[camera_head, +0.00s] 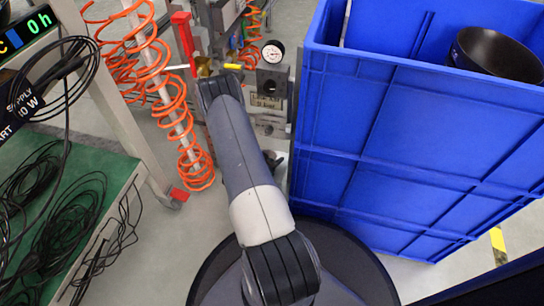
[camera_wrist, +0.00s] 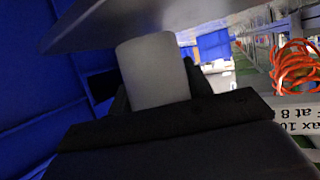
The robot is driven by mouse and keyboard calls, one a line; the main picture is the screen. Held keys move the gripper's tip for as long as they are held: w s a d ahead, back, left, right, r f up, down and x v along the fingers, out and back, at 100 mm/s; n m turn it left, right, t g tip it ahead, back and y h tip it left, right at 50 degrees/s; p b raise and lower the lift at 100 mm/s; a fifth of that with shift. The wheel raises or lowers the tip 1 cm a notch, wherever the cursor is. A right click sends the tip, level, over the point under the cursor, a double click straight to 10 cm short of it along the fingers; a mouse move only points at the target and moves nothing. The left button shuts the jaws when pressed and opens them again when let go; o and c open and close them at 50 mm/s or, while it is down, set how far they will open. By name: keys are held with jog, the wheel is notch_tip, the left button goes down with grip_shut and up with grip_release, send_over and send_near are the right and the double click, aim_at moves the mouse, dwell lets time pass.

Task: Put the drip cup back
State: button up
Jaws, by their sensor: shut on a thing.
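My gripper (camera_wrist: 156,88) is shut on a pale grey cylinder (camera_wrist: 152,66) in the wrist view, with a dark finger on each side. The cylinder is probably the drip cup or its stem. A wide, smooth grey surface (camera_wrist: 150,22) spreads directly above it; I cannot tell whether the two are one piece. In the head view my arm reaches away toward the metal fixture (camera_head: 270,85), and my fingers and the cylinder are hidden behind my wrist.
A tall blue crate (camera_head: 400,150) stands close on the right, with a dark round bowl (camera_head: 498,54) inside its top. Orange coiled hoses (camera_head: 175,105) hang left of my arm. A pressure gauge (camera_head: 273,52) sits on the fixture. A green bench (camera_head: 95,175) with black cables is at left.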

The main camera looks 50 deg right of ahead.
jog(key=shift+f, duration=0.45)
dwell(0.5)
jog(key=o, duration=1.1)
jog(key=shift+p+v, duration=2.1)
jog(key=shift+v, duration=3.3)
jog(key=b+x, duration=0.4)
jog(key=x, duration=0.7)
jog(key=shift+a, duration=0.1)
jog(key=shift+r, duration=0.3)
